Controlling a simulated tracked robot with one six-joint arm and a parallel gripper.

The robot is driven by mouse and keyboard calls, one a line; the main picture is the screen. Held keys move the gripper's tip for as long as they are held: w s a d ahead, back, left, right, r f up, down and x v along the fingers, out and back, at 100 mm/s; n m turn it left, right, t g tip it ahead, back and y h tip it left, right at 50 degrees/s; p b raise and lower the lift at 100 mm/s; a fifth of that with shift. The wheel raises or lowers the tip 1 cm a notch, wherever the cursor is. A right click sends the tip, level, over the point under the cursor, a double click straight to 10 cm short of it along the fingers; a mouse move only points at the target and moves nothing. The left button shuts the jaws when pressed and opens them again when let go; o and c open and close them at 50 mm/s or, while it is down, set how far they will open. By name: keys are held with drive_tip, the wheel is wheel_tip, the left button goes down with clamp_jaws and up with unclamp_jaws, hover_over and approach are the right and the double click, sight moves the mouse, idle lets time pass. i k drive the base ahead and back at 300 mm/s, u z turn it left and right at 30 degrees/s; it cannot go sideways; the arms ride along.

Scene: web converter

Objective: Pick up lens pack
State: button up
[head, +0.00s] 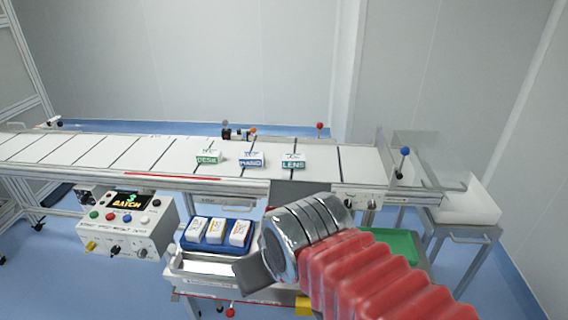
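The lens pack (293,163) is a small white pack with a green front marked LENS. It lies on the white conveyor belt (345,160), right of the pack marked HAND (251,159) and the pack marked DESK (208,158). My gripper (252,276) is a grey shape at the end of my arm, low in the head view. It is in front of the conveyor and below the lens pack in the picture, well apart from it. Its fingers are not clearly seen, so its opening cannot be told.
A blue tray (217,247) with several white packs stands on a cart in front of the conveyor. A control box (128,225) reading BATCH is at left. A green surface (392,243) lies behind my arm. A blue-knobbed lever (404,152) stands at the belt's right end.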

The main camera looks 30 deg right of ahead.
sight(289, 160)
drive_tip(key=z, duration=0.05)
drive_tip(key=i, duration=1)
drive_tip(key=u, duration=0.05)
